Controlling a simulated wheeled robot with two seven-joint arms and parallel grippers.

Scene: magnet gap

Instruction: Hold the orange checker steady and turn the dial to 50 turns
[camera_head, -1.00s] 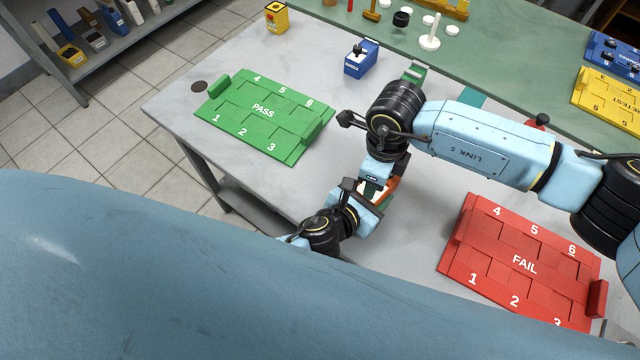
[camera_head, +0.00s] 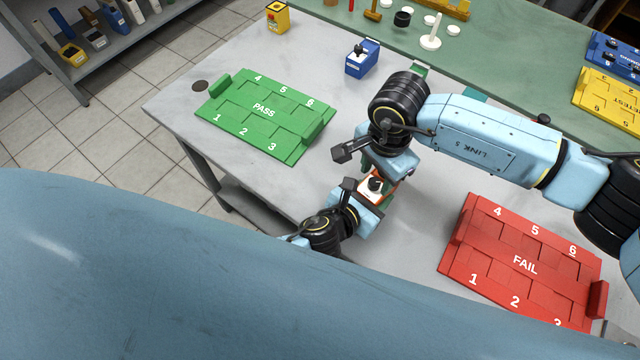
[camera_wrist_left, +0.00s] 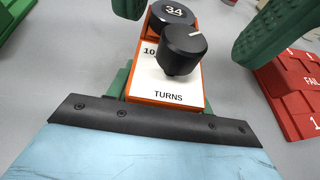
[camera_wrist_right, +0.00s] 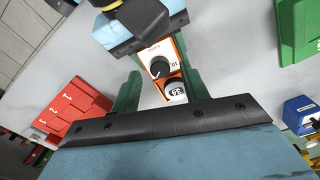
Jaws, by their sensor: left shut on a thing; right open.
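The orange checker (camera_head: 389,193) has a white face marked TURNS, a black dial knob and a round black piece with the number 34 at its far end. The left wrist view shows the checker's face (camera_wrist_left: 163,88) and the dial (camera_wrist_left: 184,50), its white mark pointing to the upper right. My left gripper (camera_head: 372,194) is shut on the checker, green fingers at its sides. My right gripper (camera_head: 381,177) is open above the checker; its green fingers stand apart on either side of the dial, not gripping it. The right wrist view also shows the dial (camera_wrist_right: 159,68).
A green PASS tray (camera_head: 262,112) lies on the grey table to the left, a red FAIL tray (camera_head: 525,265) to the right. A blue block (camera_head: 361,58) stands behind the arms. Yellow and blue trays are at the far right. Bare table surrounds the grippers.

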